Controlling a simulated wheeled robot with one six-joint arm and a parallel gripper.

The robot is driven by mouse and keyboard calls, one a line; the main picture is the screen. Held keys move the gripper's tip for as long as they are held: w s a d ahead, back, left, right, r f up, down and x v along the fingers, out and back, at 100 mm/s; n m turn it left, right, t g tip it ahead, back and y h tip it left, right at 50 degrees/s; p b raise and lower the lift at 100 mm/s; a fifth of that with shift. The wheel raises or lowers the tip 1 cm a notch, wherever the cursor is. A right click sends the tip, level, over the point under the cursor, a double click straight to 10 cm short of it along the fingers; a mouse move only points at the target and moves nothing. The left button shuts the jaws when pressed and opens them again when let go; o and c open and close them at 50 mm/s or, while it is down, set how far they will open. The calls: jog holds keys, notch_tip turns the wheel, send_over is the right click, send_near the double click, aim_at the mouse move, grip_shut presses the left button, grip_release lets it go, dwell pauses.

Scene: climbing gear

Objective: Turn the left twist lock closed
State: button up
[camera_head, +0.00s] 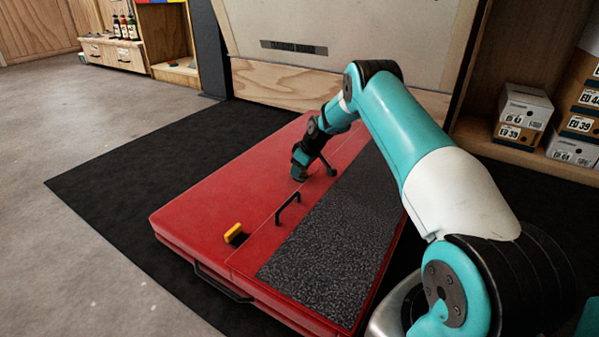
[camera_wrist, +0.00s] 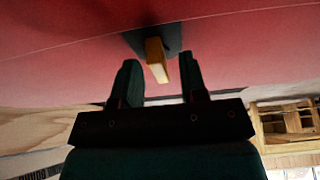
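A large red pad (camera_head: 195,212) lies on the floor with two yellow twist locks in view. One lock (camera_head: 235,233) sits near its front left corner, clear of my arm. My gripper (camera_head: 299,176) points down at the pad's far part. In the wrist view my gripper (camera_wrist: 159,66) is open, and the yellow knob of the other lock (camera_wrist: 156,58) stands between the fingertips on a dark base (camera_wrist: 140,37). Gaps show on both sides of the knob. In the head view this lock is hidden by the gripper.
A black handle (camera_head: 288,207) stands up on the pad, between the two locks and beside the speckled dark panel (camera_head: 330,245). Another handle (camera_head: 222,284) is on its front side. A black mat (camera_head: 120,185) lies underneath. Shoe boxes (camera_head: 522,115) are at right.

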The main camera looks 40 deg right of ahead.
grip_shut()
